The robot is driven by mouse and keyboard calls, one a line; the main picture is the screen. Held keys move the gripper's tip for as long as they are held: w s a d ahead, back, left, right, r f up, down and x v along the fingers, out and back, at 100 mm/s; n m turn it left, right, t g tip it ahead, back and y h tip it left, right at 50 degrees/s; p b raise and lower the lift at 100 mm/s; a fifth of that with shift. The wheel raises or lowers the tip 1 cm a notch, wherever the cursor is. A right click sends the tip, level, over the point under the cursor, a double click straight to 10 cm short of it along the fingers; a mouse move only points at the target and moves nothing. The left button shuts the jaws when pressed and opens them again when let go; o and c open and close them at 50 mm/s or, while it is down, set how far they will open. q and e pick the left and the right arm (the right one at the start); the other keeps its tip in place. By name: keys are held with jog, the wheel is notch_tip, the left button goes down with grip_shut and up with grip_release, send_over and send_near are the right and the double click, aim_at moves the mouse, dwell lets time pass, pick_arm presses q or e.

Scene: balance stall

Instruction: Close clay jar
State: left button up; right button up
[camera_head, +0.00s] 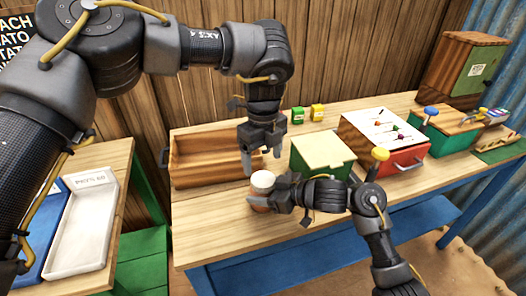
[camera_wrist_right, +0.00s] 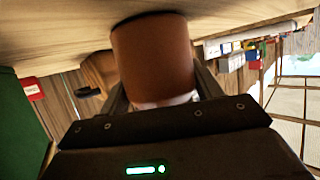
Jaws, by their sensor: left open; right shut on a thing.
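The clay jar (camera_head: 259,208) stands upright on the wooden table, reddish brown below with a pale, rounded top (camera_head: 263,180) that looks like a lid. I cannot tell whether this top is fully seated. My right gripper (camera_head: 266,199) is shut on the jar's body from the right. In the right wrist view the jar (camera_wrist_right: 152,60) fills the space between my fingers, with its base at the table.
An open wooden crate (camera_head: 190,180) stands behind left. A green box with a pale top (camera_head: 322,150) is close on the right, near my right wrist. Beyond it are a red-fronted box (camera_head: 408,160) and a green box with levers (camera_head: 440,143). The table's front left is clear.

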aim_at(263, 179)
pick_arm(q)
notch_tip(263, 179, down, 6)
jog(key=shift+f, duration=0.25)
jog(key=c, duration=1)
jog(key=m, duration=0.3)
jog(key=o, duration=1.1)
jog(key=shift+r, duration=0.15)
